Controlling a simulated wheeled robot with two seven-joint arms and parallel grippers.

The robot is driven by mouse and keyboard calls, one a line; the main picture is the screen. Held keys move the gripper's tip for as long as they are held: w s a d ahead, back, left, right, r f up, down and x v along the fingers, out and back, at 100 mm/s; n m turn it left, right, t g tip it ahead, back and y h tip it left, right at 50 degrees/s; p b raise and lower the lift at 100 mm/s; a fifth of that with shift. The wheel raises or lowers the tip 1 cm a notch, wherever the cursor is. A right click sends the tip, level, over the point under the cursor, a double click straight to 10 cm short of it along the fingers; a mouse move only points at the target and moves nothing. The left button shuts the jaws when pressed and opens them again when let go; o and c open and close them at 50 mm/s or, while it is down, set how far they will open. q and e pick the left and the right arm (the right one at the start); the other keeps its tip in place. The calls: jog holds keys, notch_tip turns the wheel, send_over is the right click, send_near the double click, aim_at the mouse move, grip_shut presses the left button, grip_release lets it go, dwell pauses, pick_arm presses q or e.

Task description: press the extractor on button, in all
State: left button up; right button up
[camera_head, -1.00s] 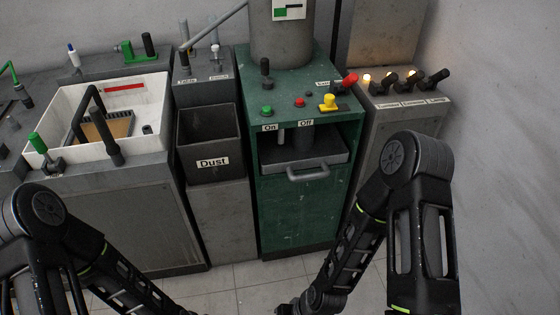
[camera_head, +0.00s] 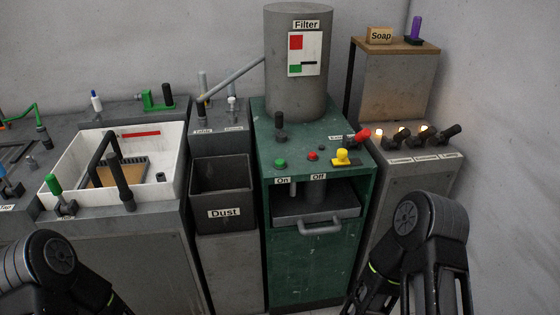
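The green extractor cabinet (camera_head: 310,255) stands in the middle. On its top front edge are a green button (camera_head: 280,163) above the "On" label (camera_head: 282,181) and a red button (camera_head: 312,155) above the "Off" label (camera_head: 318,177). Nothing touches either button. A grey cylinder labelled "Filter" (camera_head: 296,85) stands on the cabinet. My two arms show at the lower left and lower right, but both grippers are out of the picture.
A yellow knob (camera_head: 342,157) and a red-tipped lever (camera_head: 361,136) sit right of the buttons, and a black knob (camera_head: 280,128) behind. A dust bin (camera_head: 222,190) and a white basin (camera_head: 60,180) stand left. A grey cabinet (camera_head: 410,190) with several lit switches stands right.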

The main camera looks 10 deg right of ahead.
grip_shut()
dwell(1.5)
